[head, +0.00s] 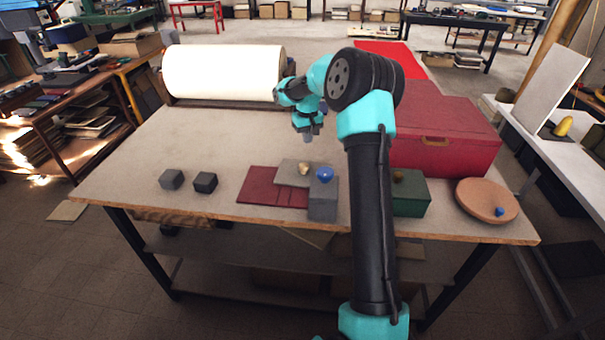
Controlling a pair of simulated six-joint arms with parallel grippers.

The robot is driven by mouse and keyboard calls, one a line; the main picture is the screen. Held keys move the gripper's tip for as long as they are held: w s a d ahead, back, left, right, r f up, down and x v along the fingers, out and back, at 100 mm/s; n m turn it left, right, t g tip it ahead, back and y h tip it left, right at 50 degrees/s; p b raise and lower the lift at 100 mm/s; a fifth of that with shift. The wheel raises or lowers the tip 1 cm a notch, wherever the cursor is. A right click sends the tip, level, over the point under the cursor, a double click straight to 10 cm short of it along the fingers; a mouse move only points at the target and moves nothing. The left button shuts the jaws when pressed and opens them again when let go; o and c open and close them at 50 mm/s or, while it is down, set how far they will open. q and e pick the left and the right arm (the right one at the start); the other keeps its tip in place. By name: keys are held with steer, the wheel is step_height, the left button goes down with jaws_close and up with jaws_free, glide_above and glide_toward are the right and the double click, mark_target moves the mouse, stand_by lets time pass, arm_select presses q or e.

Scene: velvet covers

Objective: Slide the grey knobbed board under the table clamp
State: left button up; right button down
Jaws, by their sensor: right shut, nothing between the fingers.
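The grey board (290,178) with a small tan knob (304,168) lies in the middle front of the table, partly over a dark red sheet (262,190). A grey block (323,202) with a blue ball (324,174) on top stands at the board's right end by the front edge; it looks like the table clamp, but I cannot be sure. I cannot tell whether the board reaches under it. My right gripper (309,137) points down, shut and empty, above the table behind the board, apart from it. My left gripper is not in view.
A white roll (225,72) lies at the back left. A red case (445,135), a green box (412,196) and a round brown board (487,200) with a blue knob stand at the right. The left middle is clear.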

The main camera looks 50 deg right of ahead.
steer(key=shift+f, duration=2.8)
stand_by(1.0)
steer(key=shift+r, duration=0.6)
stand_by(0.5)
stand_by(0.4)
steer(key=shift+s+a, duration=0.3)
steer(key=shift+a, duration=0.1)
steer(key=shift+s+a, duration=0.35)
steer(key=shift+a, duration=0.05)
steer(key=shift+a, duration=0.1)
stand_by(0.5)
steer(key=shift+s+a, duration=0.25)
steer(key=shift+a, duration=0.05)
steer(key=shift+s, duration=0.1)
